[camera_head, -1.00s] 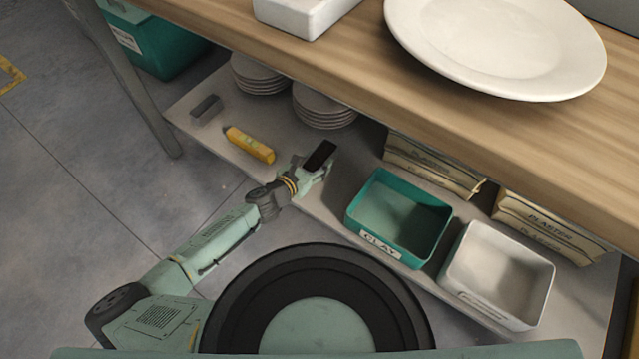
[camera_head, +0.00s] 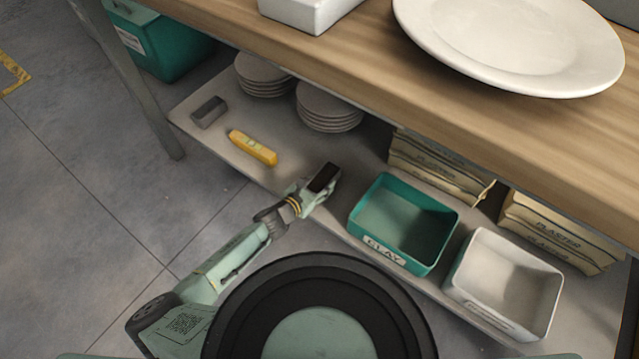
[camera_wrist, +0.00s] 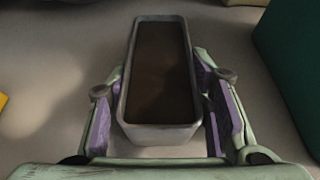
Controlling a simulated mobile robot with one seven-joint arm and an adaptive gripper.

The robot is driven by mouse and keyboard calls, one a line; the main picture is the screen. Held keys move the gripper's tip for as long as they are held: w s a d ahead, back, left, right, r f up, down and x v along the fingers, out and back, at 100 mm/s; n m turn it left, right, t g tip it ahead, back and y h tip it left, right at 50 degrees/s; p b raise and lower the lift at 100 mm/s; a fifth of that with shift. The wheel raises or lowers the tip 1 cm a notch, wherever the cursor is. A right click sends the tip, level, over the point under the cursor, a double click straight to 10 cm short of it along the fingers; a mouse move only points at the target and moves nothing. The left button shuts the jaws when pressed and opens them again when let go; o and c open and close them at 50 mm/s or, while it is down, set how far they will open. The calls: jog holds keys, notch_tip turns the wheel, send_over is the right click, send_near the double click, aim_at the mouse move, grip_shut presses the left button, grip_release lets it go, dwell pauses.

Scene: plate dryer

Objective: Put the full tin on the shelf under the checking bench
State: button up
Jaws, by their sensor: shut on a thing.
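The full tin (camera_head: 324,177) is a small grey rectangular tin filled with something dark brown. It also shows upright in the wrist view (camera_wrist: 160,70). My gripper (camera_head: 314,188) is shut on it, with one finger on each long side, as the wrist view (camera_wrist: 161,90) shows. The tin is over the front part of the grey shelf (camera_head: 290,150) under the wooden checking bench (camera_head: 230,30). I cannot tell whether its base touches the shelf.
The shelf holds a small grey block or tin (camera_head: 208,112), a yellow level-like tool (camera_head: 252,147), two plate stacks (camera_head: 328,108), a green CLAY bin (camera_head: 363,243), a white bin (camera_head: 463,300) and plaster bags (camera_head: 555,235). A bench leg (camera_head: 135,85) stands at left.

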jog(key=shift+f, duration=0.1)
jog(key=o, duration=1.5)
jog(key=shift+c, duration=0.2)
jog(key=shift+r, duration=0.25)
jog(key=p+v, duration=0.1)
jog(key=v, duration=1.1)
jog(key=shift+f, duration=0.2)
